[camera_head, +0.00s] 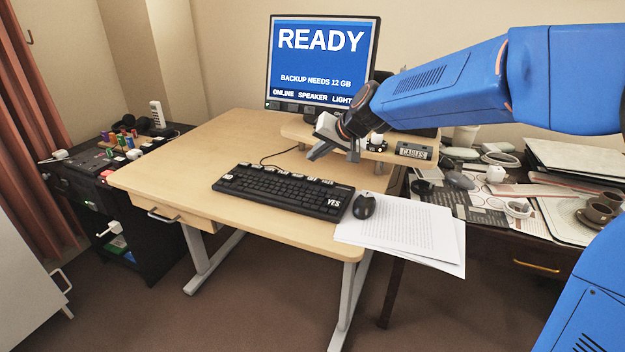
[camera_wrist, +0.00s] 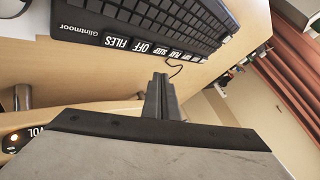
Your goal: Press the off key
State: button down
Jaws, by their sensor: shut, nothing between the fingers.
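The black keyboard (camera_head: 283,189) lies on the desk; it also shows in the wrist view (camera_wrist: 185,20). Along its back edge is a row of large labelled keys. In the wrist view the OFF key (camera_wrist: 148,47) sits between the FILES key (camera_wrist: 117,42) and the SLEEP key (camera_wrist: 161,51). I cannot read OFF in the head view. My gripper (camera_head: 312,155) is shut and empty, behind the keyboard beside the small shelf. In the wrist view its fingertips (camera_wrist: 160,77) point towards the labelled keys, appearing below OFF and SLEEP, with a visible gap.
The monitor (camera_head: 322,62) reads READY. A raised wooden shelf (camera_head: 300,131) holds a CABLES box (camera_head: 413,151). A mouse (camera_head: 364,205) and papers (camera_head: 405,230) lie right of the keyboard. A cluttered side table stands at right. The desk's left part is clear.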

aim_at(315, 180)
jog(key=shift+f, duration=2.15)
jog(key=shift+f, duration=0.15)
dwell(0.4)
jog(key=shift+f, duration=0.25)
jog(key=shift+f, duration=0.45)
dwell(0.8)
jog(key=shift+r, duration=0.9)
jog(key=shift+r, duration=2.5)
